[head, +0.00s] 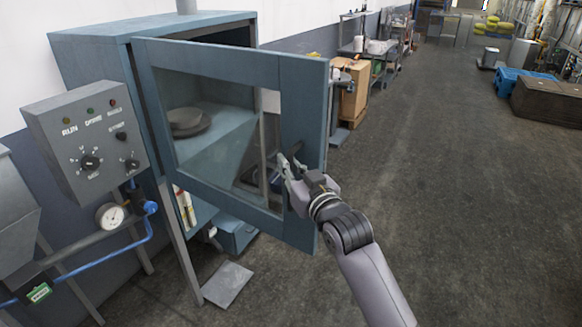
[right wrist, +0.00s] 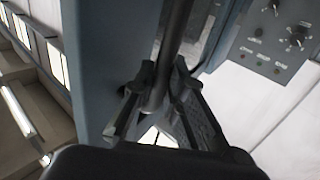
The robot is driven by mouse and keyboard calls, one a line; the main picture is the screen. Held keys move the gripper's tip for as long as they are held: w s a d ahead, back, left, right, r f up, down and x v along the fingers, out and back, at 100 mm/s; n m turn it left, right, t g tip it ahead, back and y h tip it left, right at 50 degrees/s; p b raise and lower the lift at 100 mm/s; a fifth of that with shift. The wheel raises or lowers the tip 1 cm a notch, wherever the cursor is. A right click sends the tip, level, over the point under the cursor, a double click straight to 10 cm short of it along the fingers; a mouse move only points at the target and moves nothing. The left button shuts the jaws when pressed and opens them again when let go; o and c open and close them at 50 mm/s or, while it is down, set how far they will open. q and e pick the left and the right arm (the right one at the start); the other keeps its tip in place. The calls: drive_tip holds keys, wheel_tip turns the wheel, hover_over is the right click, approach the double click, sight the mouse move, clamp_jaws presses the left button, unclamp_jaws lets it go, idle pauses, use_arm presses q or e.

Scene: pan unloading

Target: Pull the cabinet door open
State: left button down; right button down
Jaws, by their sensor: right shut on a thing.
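The blue-grey cabinet (head: 95,60) stands at the left in the head view. Its framed glass door (head: 305,95) is swung partly open toward me, and a dark gap shows along the top. Round pans (head: 187,122) are visible through the glass. My right gripper (head: 290,165) is at the door's free side. In the right wrist view its fingers (right wrist: 162,85) are shut around the bar handle (right wrist: 170,50), with the door frame (right wrist: 115,60) beside them. Most of the handle is hidden by the fingers in the head view. My left gripper is not in view.
A control box (head: 85,140) with knobs and a gauge (head: 110,216) sit left of the door. A flat plate (head: 227,284) lies low near the cabinet legs. Open floor (head: 450,180) extends to the right. Carts and boxes (head: 355,95) stand along the wall behind.

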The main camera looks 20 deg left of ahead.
drive_tip(key=c, duration=2)
unclamp_jaws()
drive_tip(key=shift+a+r, duration=0.1)
drive_tip(key=shift+r, duration=0.05)
drive_tip(key=o, duration=0.4)
drive_tip(key=shift+s+a, duration=0.1)
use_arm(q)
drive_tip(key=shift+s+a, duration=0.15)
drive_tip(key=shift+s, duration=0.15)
use_arm(e)
drive_tip(key=v, duration=1.2)
